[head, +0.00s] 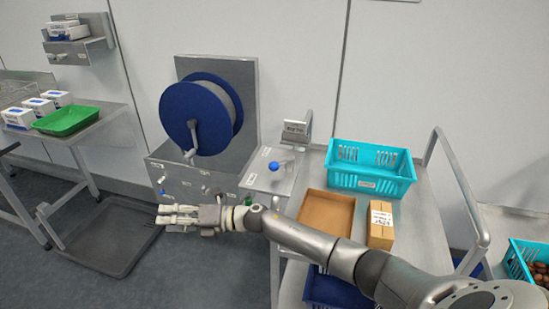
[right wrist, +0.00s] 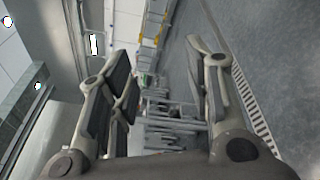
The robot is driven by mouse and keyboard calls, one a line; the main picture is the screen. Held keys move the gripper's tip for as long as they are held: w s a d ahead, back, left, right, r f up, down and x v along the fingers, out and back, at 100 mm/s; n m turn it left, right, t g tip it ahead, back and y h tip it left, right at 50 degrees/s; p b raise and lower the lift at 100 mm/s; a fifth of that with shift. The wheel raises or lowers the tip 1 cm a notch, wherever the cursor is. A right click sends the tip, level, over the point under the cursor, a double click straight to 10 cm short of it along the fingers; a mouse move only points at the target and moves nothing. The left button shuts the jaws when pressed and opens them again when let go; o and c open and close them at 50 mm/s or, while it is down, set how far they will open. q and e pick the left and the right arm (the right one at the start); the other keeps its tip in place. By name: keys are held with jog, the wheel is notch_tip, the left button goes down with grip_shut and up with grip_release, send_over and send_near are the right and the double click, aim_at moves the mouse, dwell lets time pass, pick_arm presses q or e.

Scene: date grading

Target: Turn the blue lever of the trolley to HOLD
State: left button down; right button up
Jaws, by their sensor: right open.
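The trolley (head: 432,235) stands at the right of the head view. A small grey panel (head: 262,183) is at its left end, with a blue-knobbed lever (head: 274,166) on it. The panel's lettering is too small to read, so I cannot tell the lever's setting. My right gripper (head: 163,214) is left of and below the lever, apart from it, and points left. In the right wrist view its fingers (right wrist: 160,100) are spread with nothing between them. My left gripper is not in view.
The trolley carries a teal crate (head: 370,182), a brown tray (head: 309,212) and a small carton (head: 381,238). A blue reel (head: 190,112) stands on a grey cabinet (head: 180,182) behind my right gripper. A dark floor platform (head: 95,250) and a table with a green tray (head: 66,121) are at left.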

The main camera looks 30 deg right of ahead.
notch_tip(320, 180, up, 7)
jog(key=s+n+g, duration=0.2)
jog(key=n+g, duration=0.3)
jog(key=n, duration=0.4)
jog(key=n+g+h+p, duration=0.2)
jog(key=n+g+h, duration=0.1)
jog(key=n+h, duration=0.9)
send_near(275, 163)
jog(key=f, duration=0.3)
jog(key=w+a+f+m+h+p, duration=0.1)
jog(key=f, duration=0.2)
jog(key=w+f+m+h, duration=0.1)
jog(key=f, duration=0.2)
jog(key=shift+a+f, duration=0.15)
jog(key=shift+a, duration=0.1)
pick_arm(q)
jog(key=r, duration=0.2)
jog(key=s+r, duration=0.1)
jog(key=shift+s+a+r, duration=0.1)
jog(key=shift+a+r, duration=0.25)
pick_arm(e)
grip_shut()
